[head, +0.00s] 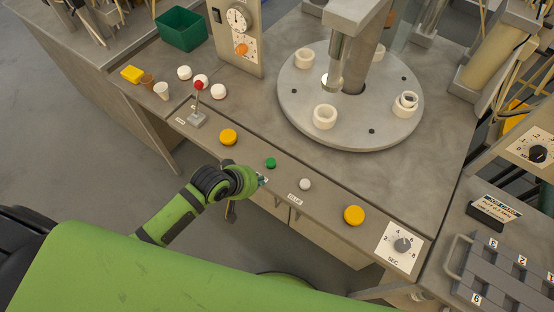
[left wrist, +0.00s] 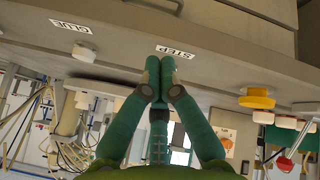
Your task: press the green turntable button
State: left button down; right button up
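The small green button (head: 270,162) sits on the sloping front panel of the bench in the head view, between a yellow button (head: 228,137) and a white button (head: 305,184). My left gripper (head: 262,179) is just in front of it, at the panel's front edge, apart from the button. In the left wrist view the teal fingers (left wrist: 160,78) are together and empty, pointing at the STEP label (left wrist: 176,51). The green button is not visible there, apparently hidden behind the fingers. My right gripper is not in view.
A grey turntable (head: 350,132) with several white rings stands behind the panel. A red-knobbed lever (head: 198,100) rises to the left. A second yellow button (head: 354,215) and a timer dial (head: 402,245) lie to the right.

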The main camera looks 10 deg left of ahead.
pick_arm(q)
jog(key=w+d+r+n+t+h+p, duration=0.1)
jog(key=w+r+n+h+p, duration=0.1)
jog(key=w+r+n, duration=0.4)
notch_tip(320, 180, up, 4)
jog(key=shift+w+r+n, duration=0.15)
jog(key=shift+w+n, duration=0.15)
jog(key=shift+w, duration=0.35)
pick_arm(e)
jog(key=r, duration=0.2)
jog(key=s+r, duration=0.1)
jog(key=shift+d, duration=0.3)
pick_arm(q)
jog(key=shift+w, duration=0.1)
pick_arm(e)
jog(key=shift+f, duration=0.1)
pick_arm(q)
jog(key=b, duration=0.8)
send_over(269, 163)
notch_tip(269, 163, down, 7)
jog(key=shift+r, duration=0.1)
notch_tip(269, 163, down, 2)
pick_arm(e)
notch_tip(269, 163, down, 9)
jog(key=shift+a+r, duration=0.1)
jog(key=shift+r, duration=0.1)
